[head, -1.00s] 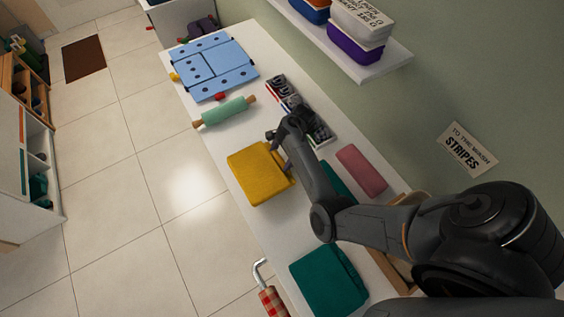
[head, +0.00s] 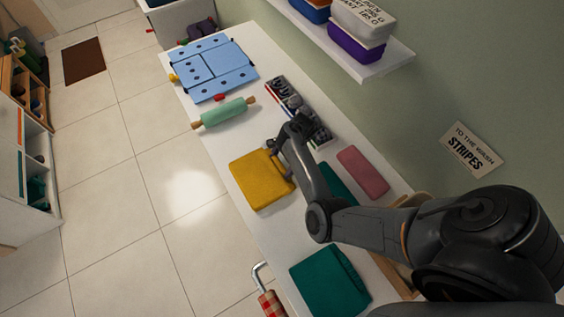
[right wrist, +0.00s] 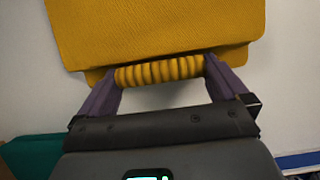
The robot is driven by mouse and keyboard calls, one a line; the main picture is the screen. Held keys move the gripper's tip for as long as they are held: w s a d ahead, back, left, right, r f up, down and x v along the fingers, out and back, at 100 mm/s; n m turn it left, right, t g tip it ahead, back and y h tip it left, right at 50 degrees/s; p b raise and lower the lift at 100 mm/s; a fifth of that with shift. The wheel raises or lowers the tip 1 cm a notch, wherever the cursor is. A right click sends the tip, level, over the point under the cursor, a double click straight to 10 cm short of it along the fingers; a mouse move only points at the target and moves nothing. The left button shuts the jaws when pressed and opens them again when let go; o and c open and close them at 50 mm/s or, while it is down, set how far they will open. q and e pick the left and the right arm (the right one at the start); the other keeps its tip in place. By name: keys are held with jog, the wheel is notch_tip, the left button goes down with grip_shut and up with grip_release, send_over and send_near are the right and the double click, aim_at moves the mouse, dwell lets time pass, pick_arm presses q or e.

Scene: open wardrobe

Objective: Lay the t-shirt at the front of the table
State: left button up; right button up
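The folded yellow cloth, which looks like the t-shirt (head: 260,180), lies flat on the white table near its left, floor-side edge. In the right wrist view the t-shirt (right wrist: 160,35) fills the top, with a ribbed yellow roll (right wrist: 160,70) at its near edge. My right gripper (head: 280,158) is at the cloth's wall-side edge. In the right wrist view its fingers (right wrist: 160,72) sit against both ends of the ribbed roll, shut on it. My left gripper is not in view.
A green rolling pin (head: 224,113) and a blue panel (head: 212,70) lie farther along the table (head: 222,145). A teal folded cloth (head: 330,282) lies nearer, a pink one (head: 363,172) by the wall. A tray of small items (head: 298,108) stands behind the gripper. A checked-handled roller (head: 270,303) is at the near edge.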

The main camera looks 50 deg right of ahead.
jog(key=shift+r, duration=0.15)
jog(key=p+v, duration=0.3)
jog(key=v, duration=0.8)
jog(key=s+n+h, duration=0.3)
jog(key=s+n, duration=0.2)
jog(key=n, duration=0.1)
jog(key=s+a+r+n+t, duration=0.1)
jog(key=s+a+r+n, duration=0.3)
jog(key=s+a+n, duration=0.3)
jog(key=s+a+r+n+t+h, duration=0.1)
jog(key=s+a+r+n, duration=0.3)
jog(key=s+a+n, duration=0.3)
jog(key=a+n, duration=0.3)
jog(key=a, duration=0.4)
jog(key=shift+a+n, duration=0.35)
jog(key=shift+n, duration=0.05)
jog(key=shift+w+r, duration=0.1)
notch_tip(320, 180, up, 17)
jog(key=p, duration=1.7)
